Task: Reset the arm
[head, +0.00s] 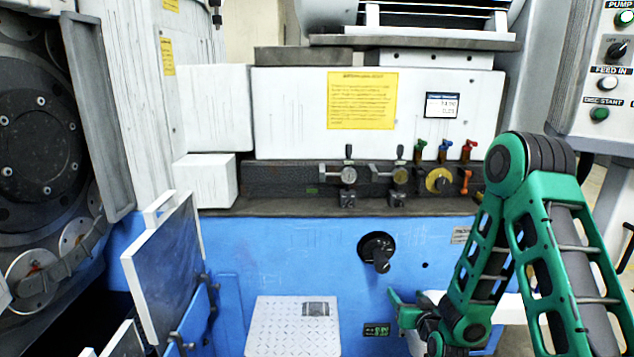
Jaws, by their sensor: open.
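My arm, green with black joints, is folded on the right side of the head view. It bends at a high elbow, and its forearm runs down and left. My gripper (403,308) is at the lower end, in front of the blue machine front (300,250). The gripper is open. Part of it is hidden by the wrist joint, and I see nothing held in it.
A tilted grey panel with a white edge (165,270) stands at the left. A black rotary handle (377,251) sticks out above my gripper. Small coloured valves (444,151) sit behind the elbow. A control panel (606,75) is at the upper right.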

